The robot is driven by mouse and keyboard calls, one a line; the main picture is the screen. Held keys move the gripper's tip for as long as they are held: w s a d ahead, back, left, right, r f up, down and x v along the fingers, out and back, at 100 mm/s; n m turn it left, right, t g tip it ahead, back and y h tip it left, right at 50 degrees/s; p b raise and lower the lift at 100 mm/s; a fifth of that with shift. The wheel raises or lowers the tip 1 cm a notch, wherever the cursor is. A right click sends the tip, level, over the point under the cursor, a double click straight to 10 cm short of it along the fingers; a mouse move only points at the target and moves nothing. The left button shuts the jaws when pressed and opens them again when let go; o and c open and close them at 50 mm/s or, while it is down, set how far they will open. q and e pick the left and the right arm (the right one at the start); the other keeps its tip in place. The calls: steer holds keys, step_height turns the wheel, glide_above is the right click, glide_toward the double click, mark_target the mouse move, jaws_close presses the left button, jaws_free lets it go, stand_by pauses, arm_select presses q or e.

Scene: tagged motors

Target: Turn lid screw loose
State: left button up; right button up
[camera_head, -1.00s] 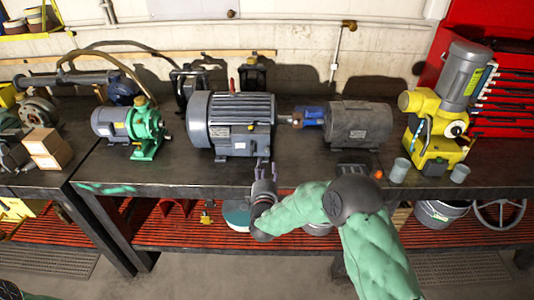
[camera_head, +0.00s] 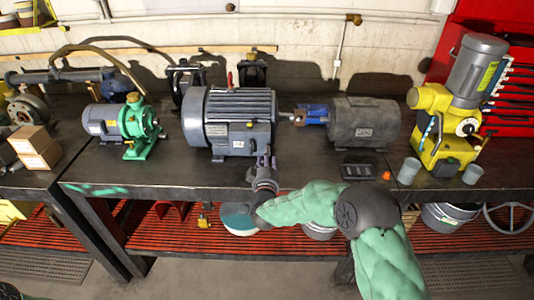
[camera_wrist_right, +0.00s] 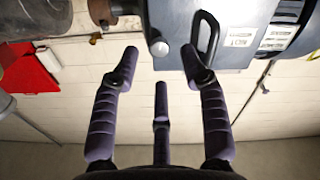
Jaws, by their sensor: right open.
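A large grey-blue electric motor (camera_head: 240,103) stands on the workbench, with a terminal box on its front. In the right wrist view its grey housing (camera_wrist_right: 238,40) fills the upper right. A rounded silver screw head (camera_wrist_right: 157,47) sticks out from the box's edge, beside a dark loop-shaped handle (camera_wrist_right: 208,36). My right gripper (camera_head: 264,161) is just in front of the motor, at the box. In the wrist view its open fingers (camera_wrist_right: 160,68) are empty, with the screw head just beyond and between the fingertips. I cannot tell any contact.
A green pump with a grey motor (camera_head: 125,122) stands left. A blue coupling (camera_head: 312,114) and dark motor (camera_head: 363,123) stand right. A yellow machine (camera_head: 440,125), grey cups (camera_head: 409,170) and a small black tray (camera_head: 358,170) are farther right. The bench's front edge is below my gripper.

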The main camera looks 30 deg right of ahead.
steer(key=x, duration=0.4)
steer(key=shift+w+d+b, duration=0.1)
steer(key=shift+w+b, duration=0.15)
steer(key=shift+b, duration=0.15)
jaws_close()
